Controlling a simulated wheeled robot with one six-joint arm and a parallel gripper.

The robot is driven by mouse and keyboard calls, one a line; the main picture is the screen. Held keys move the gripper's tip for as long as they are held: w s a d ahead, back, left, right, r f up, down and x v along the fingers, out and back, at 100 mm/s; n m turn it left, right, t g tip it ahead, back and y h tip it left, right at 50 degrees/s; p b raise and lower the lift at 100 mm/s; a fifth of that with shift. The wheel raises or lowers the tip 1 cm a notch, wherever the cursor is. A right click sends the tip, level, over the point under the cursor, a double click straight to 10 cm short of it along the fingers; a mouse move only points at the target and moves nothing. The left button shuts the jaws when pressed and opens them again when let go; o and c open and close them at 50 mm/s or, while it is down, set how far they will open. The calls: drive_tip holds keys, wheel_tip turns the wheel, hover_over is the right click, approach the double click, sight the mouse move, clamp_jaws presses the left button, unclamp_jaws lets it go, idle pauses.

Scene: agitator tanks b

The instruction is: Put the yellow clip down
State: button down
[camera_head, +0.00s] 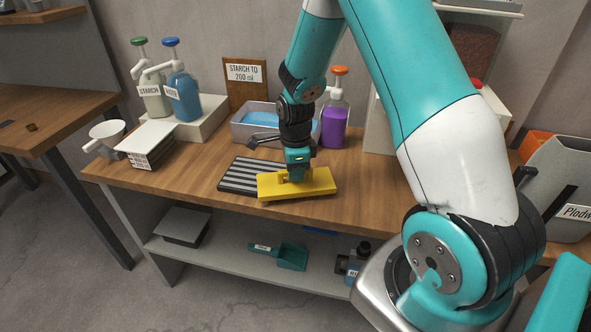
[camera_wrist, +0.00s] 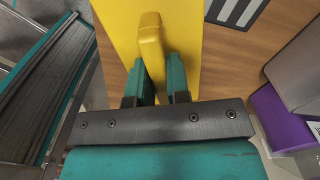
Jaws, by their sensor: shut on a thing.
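The yellow clip (camera_head: 318,186) is a flat yellow block with a raised grip on top, near the front edge of the wooden table. My gripper (camera_head: 297,176) is above it with fingers pointing down. In the wrist view my gripper (camera_wrist: 159,85) has its two teal fingers on either side of the raised yellow grip of the clip (camera_wrist: 184,32), shut on it. The clip overlaps the right part of a dark striped mat (camera_head: 245,177) in the head view. I cannot tell whether its underside touches the table.
A white scoop (camera_head: 107,132) stands at left. The lower shelf holds a teal dustpan (camera_head: 292,257).

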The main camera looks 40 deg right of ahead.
drive_tip(key=c, duration=1.1)
unclamp_jaws()
wheel_tip(320, 180, up, 12)
drive_tip(key=s+a+r+n+y, duration=0.1)
drive_tip(key=s+a+r+n, duration=0.3)
drive_tip(key=a+n, duration=0.35)
drive_tip(key=s+a+r+n+y, duration=0.1)
drive_tip(key=s+a+r+n, duration=0.25)
drive_tip(key=a+n, duration=0.35)
drive_tip(key=s+a+r+n+y, duration=0.1)
drive_tip(key=s+a+n, duration=0.3)
drive_tip(key=s+n, duration=0.3)
drive_tip(key=s+a+r+n+y, duration=0.1)
drive_tip(key=s+a+r+n, duration=0.1)
drive_tip(key=s+a+n, duration=0.2)
drive_tip(key=s+n, duration=0.3)
drive_tip(key=n, duration=0.2)
drive_tip(key=shift+s+n, duration=0.35)
drive_tip(key=shift+s, duration=0.05)
